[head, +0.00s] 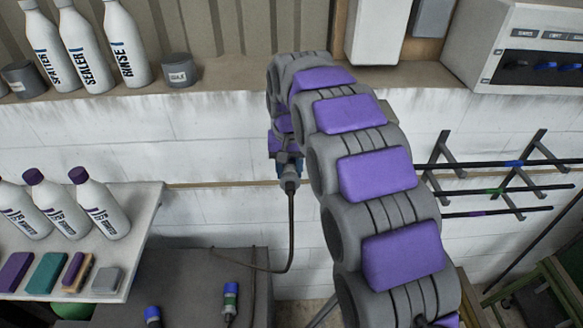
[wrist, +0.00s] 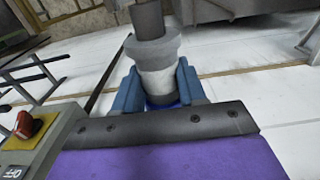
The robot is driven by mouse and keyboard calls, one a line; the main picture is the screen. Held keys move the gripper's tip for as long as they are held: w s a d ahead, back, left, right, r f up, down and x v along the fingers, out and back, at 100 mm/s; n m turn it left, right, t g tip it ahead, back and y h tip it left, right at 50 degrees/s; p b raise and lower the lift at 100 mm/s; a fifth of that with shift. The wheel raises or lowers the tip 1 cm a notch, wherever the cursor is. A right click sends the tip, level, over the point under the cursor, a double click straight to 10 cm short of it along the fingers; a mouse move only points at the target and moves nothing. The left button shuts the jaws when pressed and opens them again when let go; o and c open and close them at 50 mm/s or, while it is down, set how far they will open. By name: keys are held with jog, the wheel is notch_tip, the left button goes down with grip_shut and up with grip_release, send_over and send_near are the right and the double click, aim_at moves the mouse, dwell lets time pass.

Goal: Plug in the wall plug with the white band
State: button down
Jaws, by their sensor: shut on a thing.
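My gripper (head: 287,160) is shut on a grey plug with a white band (wrist: 157,80). In the wrist view the plug stands between the blue fingers (wrist: 157,92), with its dark cable end toward the top of the picture. In the head view my gripper is in front of the white block wall, and the plug's cable (head: 291,225) hangs down, then curves left to the dark bench. My arm hides part of the wall there. I cannot make out the plug's prongs or a matching socket. A switch box (wrist: 30,135) with a red knob on yellow and an OFF mark shows at the wrist view's left edge.
Two other plugs, one with a blue end (head: 152,315) and one with a green band (head: 230,300), are on the dark bench (head: 190,285). Bottles stand on the white shelf (head: 140,215) at left. Wall racks with rods (head: 490,190) are at right.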

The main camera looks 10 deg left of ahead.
jog(key=shift+w+a, duration=0.1)
jog(key=shift+a, duration=0.25)
jog(key=shift+d, duration=0.75)
jog(key=shift+a, duration=0.1)
jog(key=shift+d+r, duration=0.1)
jog(key=shift+d, duration=0.35)
jog(key=shift+w, duration=0.1)
jog(key=shift+a, duration=0.15)
jog(key=shift+a, duration=0.25)
jog(key=shift+w+d, duration=0.15)
jog(key=shift+d, duration=0.15)
